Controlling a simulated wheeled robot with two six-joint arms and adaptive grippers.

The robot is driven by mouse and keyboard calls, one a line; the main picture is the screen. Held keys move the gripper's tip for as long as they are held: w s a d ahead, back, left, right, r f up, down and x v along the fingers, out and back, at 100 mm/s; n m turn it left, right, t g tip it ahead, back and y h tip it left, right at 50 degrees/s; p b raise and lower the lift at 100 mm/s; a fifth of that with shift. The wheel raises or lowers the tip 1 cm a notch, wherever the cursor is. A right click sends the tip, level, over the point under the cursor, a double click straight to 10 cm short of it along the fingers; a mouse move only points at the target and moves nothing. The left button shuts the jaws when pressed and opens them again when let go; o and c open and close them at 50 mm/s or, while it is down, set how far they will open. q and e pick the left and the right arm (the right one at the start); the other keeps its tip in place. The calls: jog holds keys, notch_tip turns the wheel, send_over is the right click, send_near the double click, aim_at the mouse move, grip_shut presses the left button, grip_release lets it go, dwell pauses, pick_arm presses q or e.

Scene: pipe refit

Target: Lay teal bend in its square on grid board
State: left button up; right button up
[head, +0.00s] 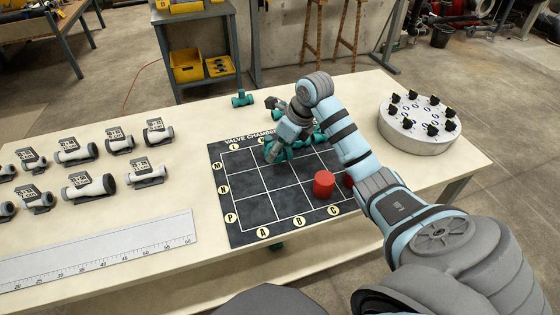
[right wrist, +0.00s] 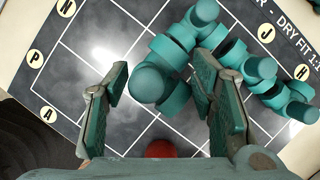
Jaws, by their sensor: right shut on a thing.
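The teal bend (right wrist: 155,82) sits between the fingers of my right gripper (right wrist: 162,92) in the right wrist view, over the grid board. My right gripper (head: 273,150) is shut on it, low over the upper left part of the dark grid board (head: 243,208). In the head view the fingers and arm largely hide the bend. I cannot tell if the bend touches the board. Other teal pipe pieces (right wrist: 262,72) lie beside it toward the board's J and H edge. My left gripper is not in view.
A red cylinder (head: 323,184) stands on the board near C, with another red part behind my arm. A teal fitting (head: 243,98) stands behind the board. A round grey dial stand (head: 418,122) is at right. Grey-white fittings and a ruler (head: 95,250) fill the left.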

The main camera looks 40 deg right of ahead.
aim_at(280, 161)
notch_tip(280, 161, down, 5)
jog(key=shift+s+a+f+b, duration=0.1)
jog(key=shift+s+f+b, duration=0.05)
jog(key=shift+b, duration=0.2)
jog(key=shift+f, duration=0.1)
jog(key=shift+f, duration=0.1)
jog(key=o, duration=1.1)
jog(key=shift+o, duration=0.2)
jog(key=shift+r, duration=0.35)
jog(key=p+v, duration=0.1)
jog(key=v, duration=1)
jog(key=shift+s+r+p, duration=0.2)
jog(key=shift+r+p, duration=0.1)
jog(key=shift+p, duration=0.1)
